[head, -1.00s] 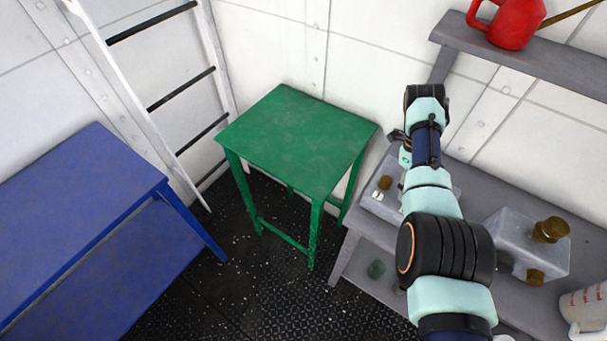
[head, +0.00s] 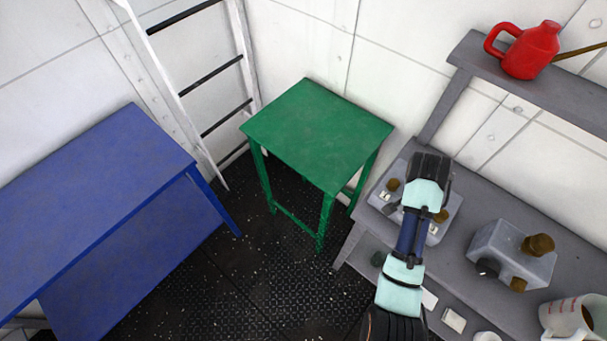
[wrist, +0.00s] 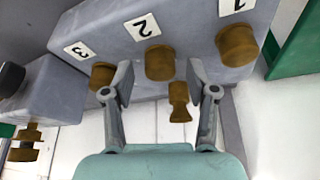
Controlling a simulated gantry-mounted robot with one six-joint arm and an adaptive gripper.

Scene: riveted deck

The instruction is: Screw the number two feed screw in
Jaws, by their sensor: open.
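A grey block (head: 452,208) with brass fittings stands on the grey bench, partly hidden under my arm. In the wrist view the block (wrist: 185,25) bears labels 1, 2 and 3. A brass fitting (wrist: 160,63) sits by label 2, with one (wrist: 237,46) by label 1 and another (wrist: 103,76) by label 3. A smaller brass piece with a flared end (wrist: 179,100) shows just below the number two fitting; I cannot tell whether they join. My gripper (wrist: 161,85) is open, its fingers on either side of the number two fitting, with no clear grip on anything.
A second grey box (head: 505,250) with brass knobs stands to the right, near a white jug (head: 567,317). A red can (head: 528,50) sits on the upper shelf (head: 560,91). A green table (head: 315,130) and a blue bench (head: 90,215) stand left, their tops clear.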

